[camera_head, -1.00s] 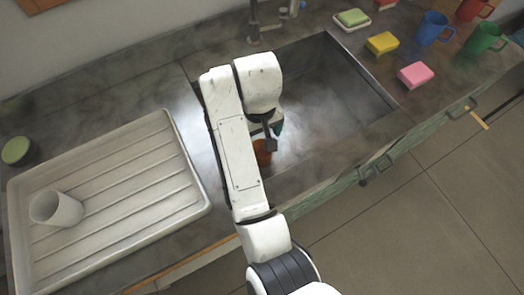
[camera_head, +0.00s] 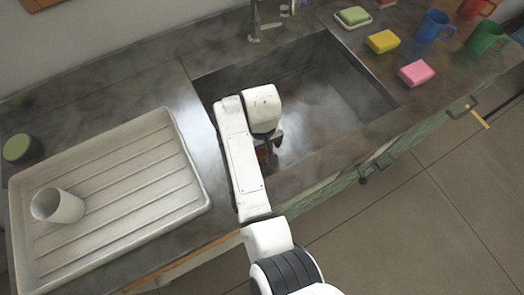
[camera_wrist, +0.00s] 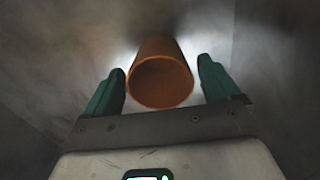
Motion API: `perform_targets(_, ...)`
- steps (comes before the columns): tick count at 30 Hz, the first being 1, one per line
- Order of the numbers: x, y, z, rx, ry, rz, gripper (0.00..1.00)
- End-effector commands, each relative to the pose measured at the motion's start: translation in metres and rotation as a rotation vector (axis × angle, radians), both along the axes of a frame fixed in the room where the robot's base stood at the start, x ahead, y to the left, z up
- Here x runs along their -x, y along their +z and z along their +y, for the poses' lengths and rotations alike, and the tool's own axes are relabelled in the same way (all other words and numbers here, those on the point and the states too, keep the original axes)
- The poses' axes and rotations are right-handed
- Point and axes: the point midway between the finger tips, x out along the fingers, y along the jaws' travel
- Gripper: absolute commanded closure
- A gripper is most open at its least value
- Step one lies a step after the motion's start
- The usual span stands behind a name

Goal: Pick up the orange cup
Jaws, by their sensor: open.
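The orange cup (camera_wrist: 160,80) is in the sink, with its round open mouth facing the wrist camera. In the wrist view it sits between the two green fingers of my gripper (camera_wrist: 162,85), with a gap on each side. The gripper is open and does not appear to touch the cup. In the head view my arm covers most of the cup, and only a small orange part (camera_head: 262,155) shows beside the arm inside the sink (camera_head: 335,95). The gripper is mostly hidden there too.
A white drying tray (camera_head: 120,150) with a white cup (camera_head: 58,205) is on the left. Yellow (camera_head: 382,41) and pink (camera_head: 416,73) sponges, a blue mug (camera_head: 434,27) and a green mug (camera_head: 487,37) stand on the right. A faucet (camera_head: 254,20) is behind the sink. Steam blurs the view.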

Motion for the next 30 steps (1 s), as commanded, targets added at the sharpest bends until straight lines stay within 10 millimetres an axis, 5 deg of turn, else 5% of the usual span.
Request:
perform_targets(3,0.0,0.0,0.0,0.0,0.0,0.0,0.12)
perform_targets(19,0.0,0.001,0.0,0.0,0.0,0.0,0.63)
perform_targets(30,-0.001,0.012,0.0,0.0,0.0,-0.002,0.65)
